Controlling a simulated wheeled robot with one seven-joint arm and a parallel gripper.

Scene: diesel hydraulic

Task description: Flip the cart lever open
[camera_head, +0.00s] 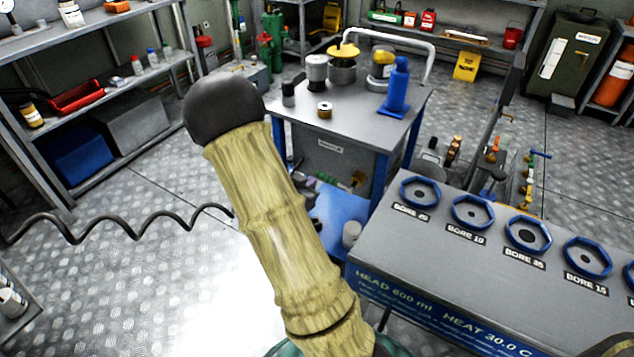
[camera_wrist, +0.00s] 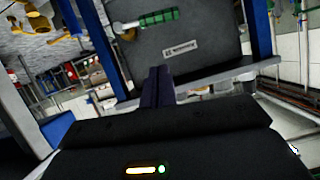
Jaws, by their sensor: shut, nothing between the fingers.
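The cart (camera_head: 330,165) is a grey-topped box on a blue frame, in the middle of the head view. In the wrist view its dark front panel (camera_wrist: 205,40) fills the upper middle. A lever with a green grip and pale metal end (camera_wrist: 158,17) lies nearly level across this panel, above a small white label. My gripper (camera_wrist: 158,72) is shut and empty. Its fingertips appear below and slightly left of the label, with the lever above them. I see no contact with the lever. In the head view my arm blocks part of the cart's left side, and I cannot make out the gripper clearly.
A grey bench (camera_head: 450,230) with several blue octagonal bores stands at the right, close to the cart. Shelves (camera_head: 110,100) line the left. Open metal floor (camera_head: 140,230) lies left of the cart.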

